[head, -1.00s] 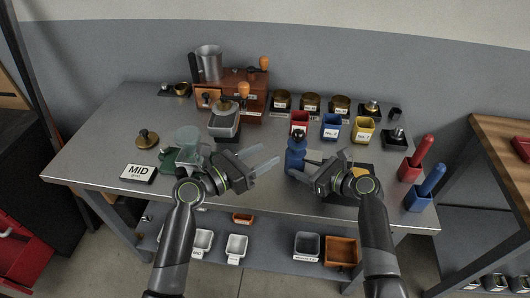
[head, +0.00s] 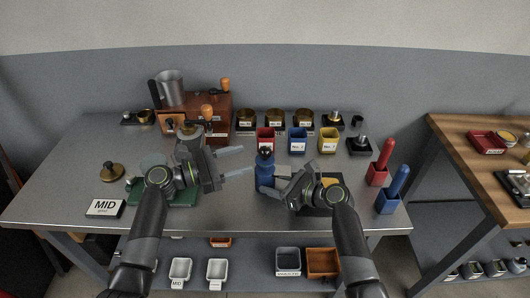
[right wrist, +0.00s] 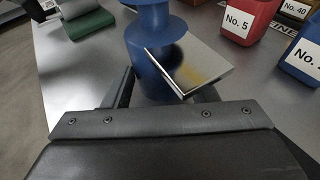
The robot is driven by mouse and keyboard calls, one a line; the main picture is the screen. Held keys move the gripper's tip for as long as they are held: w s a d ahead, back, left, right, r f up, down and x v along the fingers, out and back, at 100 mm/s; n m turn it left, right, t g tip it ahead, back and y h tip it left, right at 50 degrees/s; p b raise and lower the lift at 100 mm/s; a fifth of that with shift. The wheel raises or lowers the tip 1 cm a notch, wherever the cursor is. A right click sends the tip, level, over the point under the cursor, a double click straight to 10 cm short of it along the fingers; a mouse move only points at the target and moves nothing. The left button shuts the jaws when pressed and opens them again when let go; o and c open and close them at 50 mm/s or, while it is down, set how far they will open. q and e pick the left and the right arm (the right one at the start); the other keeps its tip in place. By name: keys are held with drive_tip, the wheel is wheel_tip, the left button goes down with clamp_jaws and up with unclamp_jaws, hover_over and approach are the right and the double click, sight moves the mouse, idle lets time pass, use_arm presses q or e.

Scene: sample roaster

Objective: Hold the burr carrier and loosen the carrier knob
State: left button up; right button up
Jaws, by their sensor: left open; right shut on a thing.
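The burr carrier appears to be the upright blue spool-shaped body (head: 264,172) with a dark knob (head: 265,153) on top, near the table's front. My right gripper (head: 279,180) is shut on its lower part from the right. In the right wrist view the blue body (right wrist: 155,50) stands between the fingers, with its top cut off by the frame. My left gripper (head: 247,159) is open and empty, just left of the knob, its two fingers pointing right towards the carrier. Whether a fingertip touches it, I cannot tell.
A shiny square plate (right wrist: 190,65) lies close against the blue body in the right wrist view. Red (head: 265,140), blue (head: 297,141) and yellow (head: 329,141) bins stand behind.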

sight(265, 153)
use_arm(q)
drive_tip(key=x, duration=0.8)
drive_tip(key=shift+a, duration=0.1)
drive_tip(key=shift+c, duration=0.3)
drive_tip(key=c, duration=0.9)
drive_tip(key=shift+s+n+t+y, duration=0.1)
drive_tip(key=shift+n+t+y, duration=1)
drive_tip(key=shift+n+t, duration=0.65)
drive_tip(key=shift+t, duration=0.35)
drive_tip(key=o, duration=1)
drive_tip(key=shift+c, duration=0.2)
drive_tip(key=v, duration=1.2)
